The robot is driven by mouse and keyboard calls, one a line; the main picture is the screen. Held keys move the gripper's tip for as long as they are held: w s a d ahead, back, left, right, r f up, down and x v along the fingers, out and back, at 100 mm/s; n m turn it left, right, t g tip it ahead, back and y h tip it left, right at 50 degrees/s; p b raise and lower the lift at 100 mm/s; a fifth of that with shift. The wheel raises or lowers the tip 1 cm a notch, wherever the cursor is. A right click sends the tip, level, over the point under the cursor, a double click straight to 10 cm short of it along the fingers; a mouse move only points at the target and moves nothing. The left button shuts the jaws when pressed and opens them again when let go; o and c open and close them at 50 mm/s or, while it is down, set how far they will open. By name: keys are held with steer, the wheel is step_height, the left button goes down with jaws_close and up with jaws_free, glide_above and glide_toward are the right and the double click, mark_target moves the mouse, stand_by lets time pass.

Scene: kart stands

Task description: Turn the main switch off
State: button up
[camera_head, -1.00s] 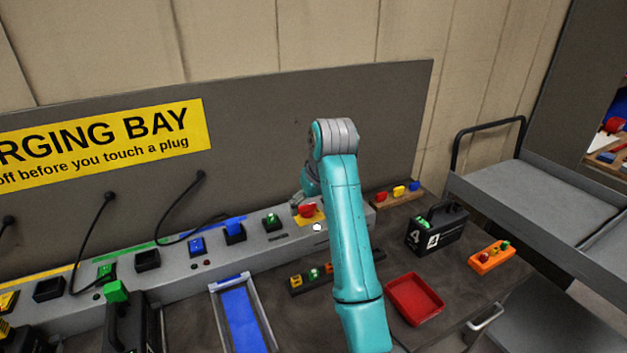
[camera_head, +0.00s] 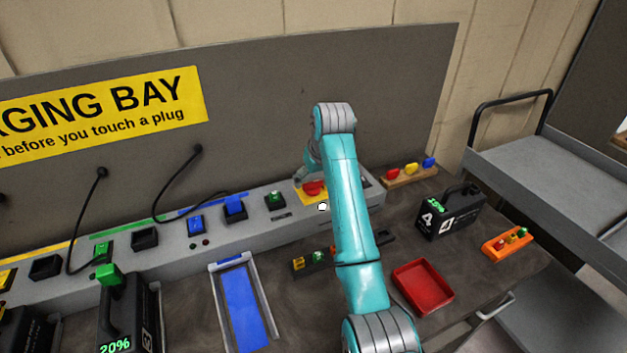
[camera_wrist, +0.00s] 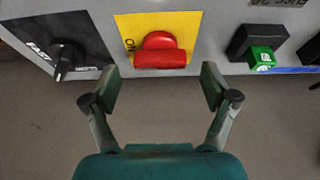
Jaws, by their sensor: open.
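The main switch is a red knob (camera_head: 314,188) on a yellow plate (camera_head: 300,197) at the right part of the grey charging console. In the wrist view the red knob (camera_wrist: 160,52) lies with its bar across the picture, and the letters "ON" show on the left of the yellow plate (camera_wrist: 185,22). My gripper (camera_wrist: 160,82) is open and empty, with its two fingers spread just short of the knob, one on either side. In the head view my arm hides most of the gripper and the right side of the plate.
A black plate with a dark knob (camera_wrist: 66,58) sits left of the switch in the wrist view; a green plug (camera_wrist: 261,58) is on the right. On the bench are a red tray (camera_head: 422,287), battery 4 (camera_head: 450,213) and an orange holder (camera_head: 507,243).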

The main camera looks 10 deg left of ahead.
steer(key=shift+w+a+f, duration=0.15)
steer(key=shift+w+f, duration=0.1)
steer(key=shift+f, duration=0.4)
steer(key=c, duration=1.2)
steer(key=shift+o, duration=0.2)
